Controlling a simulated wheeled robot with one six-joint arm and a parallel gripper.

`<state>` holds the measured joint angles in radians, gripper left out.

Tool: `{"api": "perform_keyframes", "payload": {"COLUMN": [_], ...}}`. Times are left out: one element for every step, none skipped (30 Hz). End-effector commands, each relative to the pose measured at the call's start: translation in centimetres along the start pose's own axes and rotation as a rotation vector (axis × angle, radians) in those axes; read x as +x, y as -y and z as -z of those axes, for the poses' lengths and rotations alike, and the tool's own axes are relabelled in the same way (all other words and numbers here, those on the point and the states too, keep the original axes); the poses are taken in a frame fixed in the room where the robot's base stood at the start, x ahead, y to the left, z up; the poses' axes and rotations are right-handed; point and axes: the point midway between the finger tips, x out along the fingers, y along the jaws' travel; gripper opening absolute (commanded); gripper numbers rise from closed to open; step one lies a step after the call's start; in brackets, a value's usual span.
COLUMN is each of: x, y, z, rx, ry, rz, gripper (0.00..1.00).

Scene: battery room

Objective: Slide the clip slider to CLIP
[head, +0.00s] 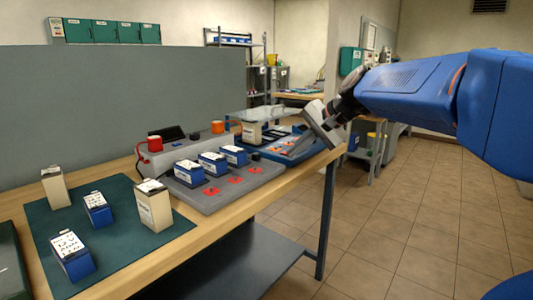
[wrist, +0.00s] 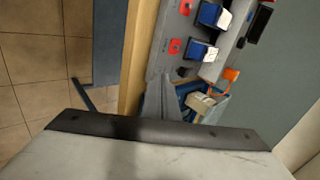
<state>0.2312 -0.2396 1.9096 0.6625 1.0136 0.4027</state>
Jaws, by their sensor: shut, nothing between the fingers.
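My gripper (head: 287,153) is at the right end of the bench in the head view, above the blue tray area. Its grey fingers are shut with nothing between them and point down and left; they also show in the wrist view (wrist: 157,82), above the dark bar of the gripper body. I cannot make out a clip slider or a CLIP mark in either view. A grey board (head: 235,193) holds several blue batteries (head: 189,173) in a row, with red marks (head: 211,190) in front of them. The board also shows in the wrist view (wrist: 172,50).
A blue tray (head: 254,151) with a cream battery (head: 252,134) lies close to the gripper. Batteries stand on a green mat (head: 120,245) at the left. The tiled floor (head: 420,220) at the right is clear.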

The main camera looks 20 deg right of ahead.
Motion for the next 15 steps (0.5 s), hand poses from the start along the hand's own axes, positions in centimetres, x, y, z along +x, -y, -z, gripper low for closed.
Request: {"api": "perform_keyframes", "payload": {"x": [0.1,0.1,0.2,0.2,0.2,0.2,0.2,0.2,0.2,0.2,0.2,0.2,0.2,0.2,0.2], "y": [0.8,1.1,1.5,1.8,2.0,2.3,2.4,2.5,2.5,2.6,2.6,2.6,2.6,2.6,2.6], "z": [0.9,1.4,1.8,2.1,2.4,2.6,2.8,2.9,2.9,3.0,3.0,3.0,2.9,2.9,2.9], "rx": [0.025,0.038,0.051,0.060,0.068,0.075,0.080,0.084,0.086,0.087,0.088,0.088,0.087,0.087,0.087], "ry": [0.001,0.002,0.003,0.004,0.004,0.004,0.005,0.005,0.005,0.006,0.006,0.006,0.006,0.006,0.006], "rz": [0.015,0.022,0.031,0.038,0.043,0.047,0.050,0.052,0.054,0.054,0.055,0.055,0.055,0.055,0.054], "gripper": [0.00,0.00,0.00,0.00,0.00,0.00,0.00,0.00,0.00,0.00,0.00,0.00,0.00,0.00,0.00]}}
